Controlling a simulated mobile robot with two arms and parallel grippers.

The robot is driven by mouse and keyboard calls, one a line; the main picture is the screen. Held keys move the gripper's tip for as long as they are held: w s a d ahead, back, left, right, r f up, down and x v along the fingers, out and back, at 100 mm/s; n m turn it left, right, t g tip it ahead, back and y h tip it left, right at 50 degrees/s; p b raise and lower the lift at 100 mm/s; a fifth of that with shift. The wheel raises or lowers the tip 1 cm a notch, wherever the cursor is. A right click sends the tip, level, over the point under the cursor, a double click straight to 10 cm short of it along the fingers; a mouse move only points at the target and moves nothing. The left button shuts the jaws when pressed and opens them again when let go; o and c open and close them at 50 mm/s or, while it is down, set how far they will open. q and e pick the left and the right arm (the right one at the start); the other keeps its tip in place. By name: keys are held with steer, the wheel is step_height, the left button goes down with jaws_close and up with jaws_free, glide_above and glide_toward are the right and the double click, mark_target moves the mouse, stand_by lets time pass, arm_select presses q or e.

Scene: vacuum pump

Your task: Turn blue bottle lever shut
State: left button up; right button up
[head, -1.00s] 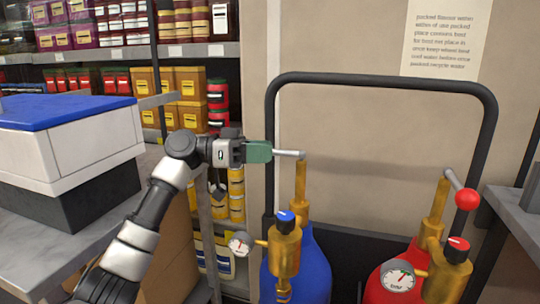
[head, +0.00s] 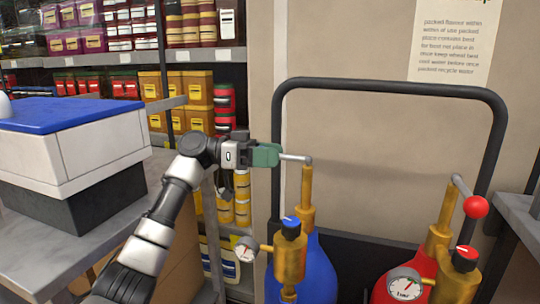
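The blue bottle (head: 318,277) stands at the bottom centre with a brass valve stem. Its lever (head: 296,158) is a thin grey bar at the top of the stem, pointing left and roughly level. My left gripper (head: 266,155) is at the lever's left end, with its green fingers around that end. The lever's end knob is hidden in the fingers, which look closed on it. The red bottle (head: 388,292) stands to the right, its lever slanting down to a red ball (head: 476,207). My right gripper is not in view.
A black tube frame (head: 390,86) arches behind both bottles. Brass regulators with gauges (head: 405,285) stick out in front of the bottles. A table with a blue-lidded white box (head: 100,150) is at left. Stocked shelves (head: 130,55) stand behind my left arm.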

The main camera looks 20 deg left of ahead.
arm_select(q)
steer(key=shift+s+a, duration=0.15)
steer(key=shift+a, duration=0.4)
steer(key=v, duration=0.9)
steer(key=shift+a, duration=0.35)
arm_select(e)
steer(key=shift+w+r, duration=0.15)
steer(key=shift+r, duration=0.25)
arm_select(q)
steer(key=shift+s, duration=0.1)
